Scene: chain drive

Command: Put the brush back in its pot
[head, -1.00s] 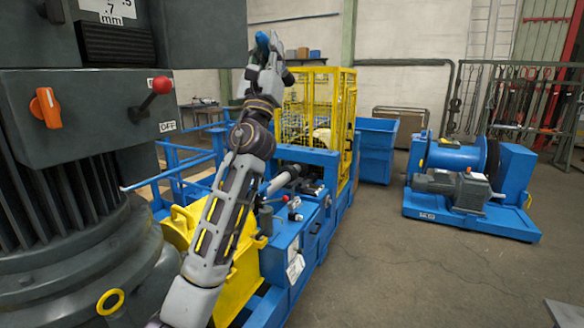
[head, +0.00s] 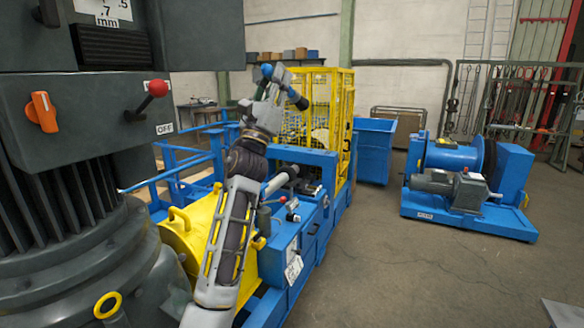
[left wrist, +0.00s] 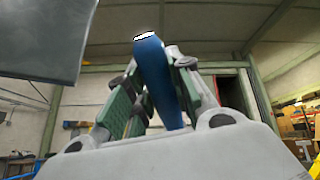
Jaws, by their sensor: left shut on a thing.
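My left gripper (head: 277,84) is raised in front of the yellow cage in the head view. It is shut on the brush, whose blue handle end (head: 266,71) sticks out at the upper left. A dark end (head: 298,99) shows at the lower right of the fingers. In the left wrist view the blue handle (left wrist: 158,75) stands between the green-padded fingers, with a white tip at its top. A small grey-green cylinder (head: 264,220) stands on the blue machine below; I cannot tell whether it is the pot. My right gripper is not in view.
A blue machine (head: 307,240) with levers and a yellow cover (head: 190,232) lies under my arm. A yellow mesh cage (head: 341,110) stands behind. A large dark machine (head: 60,200) fills the left. A blue winch (head: 470,175) stands right; the floor between is clear.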

